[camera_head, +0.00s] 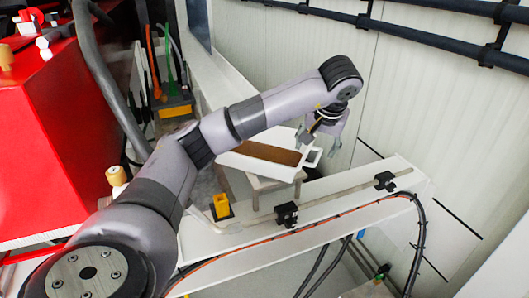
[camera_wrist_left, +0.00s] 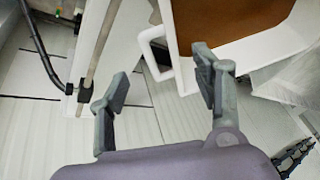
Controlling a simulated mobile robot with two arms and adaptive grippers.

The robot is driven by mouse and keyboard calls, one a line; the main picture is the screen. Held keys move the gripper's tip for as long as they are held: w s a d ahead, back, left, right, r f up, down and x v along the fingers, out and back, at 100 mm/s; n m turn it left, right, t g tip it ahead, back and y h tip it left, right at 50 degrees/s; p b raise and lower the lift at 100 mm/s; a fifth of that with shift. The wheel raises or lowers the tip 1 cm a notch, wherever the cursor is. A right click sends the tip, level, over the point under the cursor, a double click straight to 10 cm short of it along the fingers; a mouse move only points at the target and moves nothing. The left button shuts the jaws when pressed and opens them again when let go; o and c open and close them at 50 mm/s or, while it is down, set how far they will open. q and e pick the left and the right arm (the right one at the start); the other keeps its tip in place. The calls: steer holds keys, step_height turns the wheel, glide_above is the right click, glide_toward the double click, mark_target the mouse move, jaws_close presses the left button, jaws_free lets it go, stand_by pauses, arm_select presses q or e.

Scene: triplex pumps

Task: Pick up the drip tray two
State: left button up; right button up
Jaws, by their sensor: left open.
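The drip tray (camera_head: 256,168) is a white tray with a brown inside, resting on a light support beyond the white beam. Its white loop handle sticks out at the right end. In the left wrist view the tray (camera_wrist_left: 262,51) fills the top right, with the handle (camera_wrist_left: 146,48) at its left edge. My left gripper (camera_head: 318,138) is at the handle end of the tray, partly covering it in the head view. In the left wrist view the gripper (camera_wrist_left: 162,70) is open, its fingers apart, the handle showing beyond the gap. Nothing is held. My right gripper is not in view.
A white beam (camera_head: 340,192) with black clamps (camera_head: 286,214) and a cable runs in front of the tray. A yellow block (camera_head: 221,205) stands on it. A red machine (camera_head: 50,140) is at left, a panelled wall (camera_head: 420,110) at right. A yellow-black holder (camera_head: 176,106) stands behind.

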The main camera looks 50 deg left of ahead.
arm_select(q)
steer(key=shift+w+a+f, duration=0.15)
steer(key=shift+a+f, duration=0.15)
steer(key=shift+f, duration=0.25)
steer(key=p+x, duration=0.2)
steer(key=x, duration=0.1)
steer(key=p+x, duration=0.1)
steer(key=x, duration=0.1)
steer(key=shift+s+f, duration=0.2)
steer(key=shift+s, duration=0.1)
jaws_close()
steer(key=shift+r, duration=0.1)
